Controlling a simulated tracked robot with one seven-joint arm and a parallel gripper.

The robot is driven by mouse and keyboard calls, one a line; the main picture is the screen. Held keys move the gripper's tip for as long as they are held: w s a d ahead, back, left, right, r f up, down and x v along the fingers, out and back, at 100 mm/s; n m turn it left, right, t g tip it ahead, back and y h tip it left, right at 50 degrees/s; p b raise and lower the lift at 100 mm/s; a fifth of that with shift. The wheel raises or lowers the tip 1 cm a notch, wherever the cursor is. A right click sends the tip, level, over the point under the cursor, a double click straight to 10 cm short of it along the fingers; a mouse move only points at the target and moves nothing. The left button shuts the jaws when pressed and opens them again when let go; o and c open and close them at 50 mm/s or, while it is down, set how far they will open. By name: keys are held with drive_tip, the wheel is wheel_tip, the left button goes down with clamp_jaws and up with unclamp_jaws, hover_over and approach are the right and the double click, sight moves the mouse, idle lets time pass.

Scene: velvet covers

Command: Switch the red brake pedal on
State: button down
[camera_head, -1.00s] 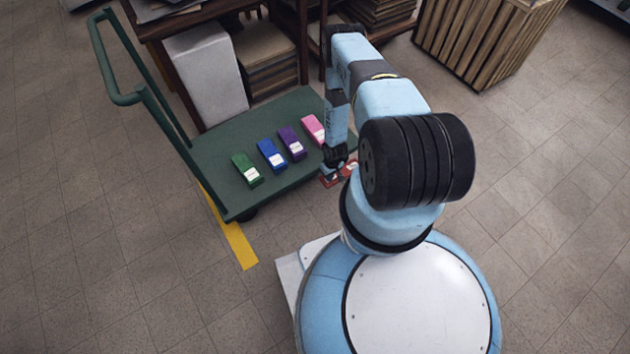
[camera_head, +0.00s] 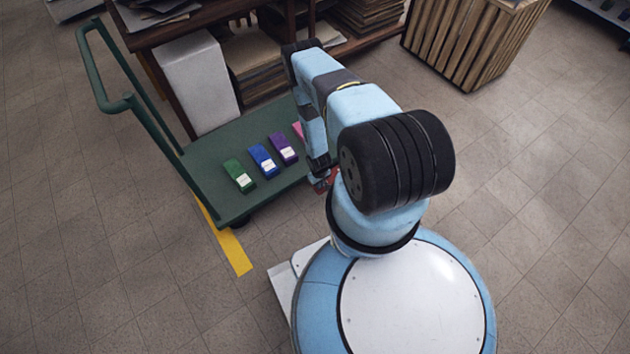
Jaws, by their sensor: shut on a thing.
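The red brake pedal (camera_head: 324,183) is at the right front edge of the green cart, mostly hidden by my arm; only small red parts show. My gripper (camera_head: 319,175) points down at the red pedal and is shut on it. The fingertips are small and partly hidden, so the exact grip and the pedal's switch position cannot be seen.
On the green cart deck (camera_head: 222,155) stand a green pedal (camera_head: 240,177), a blue pedal (camera_head: 263,159) and a purple pedal (camera_head: 284,148). A pink pedal (camera_head: 298,131) is mostly behind my arm.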

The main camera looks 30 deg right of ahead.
wheel_tip(320, 180, up, 14)
drive_tip(key=a, duration=0.2)
drive_tip(key=shift+s+a+f, duration=0.2)
drive_tip(key=shift+a+f, duration=0.05)
drive_tip(key=shift+a, duration=0.05)
idle(0.5)
